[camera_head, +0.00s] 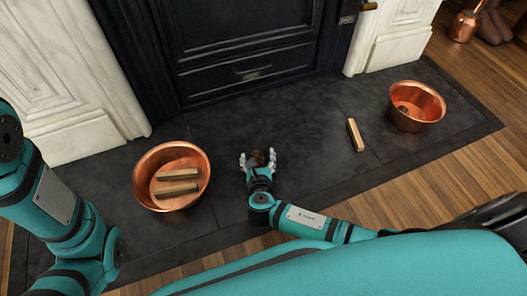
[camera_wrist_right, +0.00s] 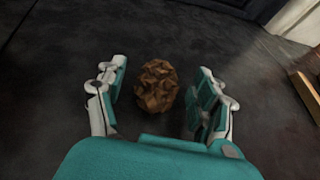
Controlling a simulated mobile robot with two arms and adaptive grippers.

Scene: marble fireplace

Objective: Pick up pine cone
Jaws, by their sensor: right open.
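A brown pine cone (camera_head: 259,157) lies on the dark stone hearth, near its middle. In the right wrist view the pine cone (camera_wrist_right: 157,87) sits between the two spread fingers, with a gap on each side. My right gripper (camera_head: 258,161) is open around it, and it also shows in the right wrist view (camera_wrist_right: 160,92). Neither finger appears to touch the cone. My left arm shows at the left of the head view, but its gripper is out of view.
A copper bowl (camera_head: 144,192) with wood pieces (camera_head: 177,174) stands on the left. Another copper bowl (camera_head: 431,104) with a small brown item inside stands on the right. A wood stick (camera_head: 355,135) lies near it. The black fireplace front (camera_head: 245,50) rises behind.

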